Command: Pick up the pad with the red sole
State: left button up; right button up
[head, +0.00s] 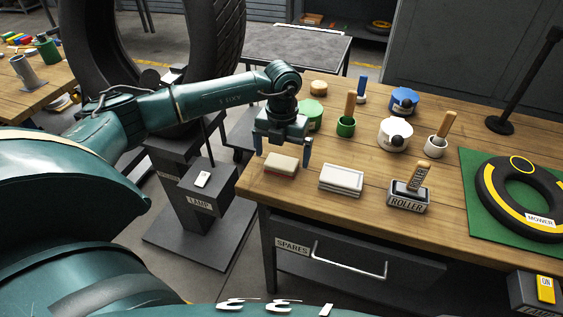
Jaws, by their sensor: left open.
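The pad with the red sole (281,166) lies near the left front corner of the wooden bench. It is a small tan block with a thin red layer along its bottom edge. My left gripper (283,156) points down over it with its fingers apart, one at each end of the pad in the picture. The jaws are empty. I cannot tell whether the fingertips are level with the pad or still above it. My right gripper is not in view.
A white stack (341,180) lies just right of the pad, then a roller (409,198). Behind the gripper stand a green tub (311,115), a green pot with a brush (346,126) and a white tub (393,135). A tyre ring (522,200) lies on a green mat.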

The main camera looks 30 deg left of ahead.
aim_at(282, 160)
pick_arm(q)
jog(key=shift+f, duration=0.95)
jog(key=c, duration=1.1)
jog(key=shift+o, duration=0.2)
notch_tip(282, 160, up, 10)
jog(key=b, duration=0.1)
jog(key=shift+r, duration=0.1)
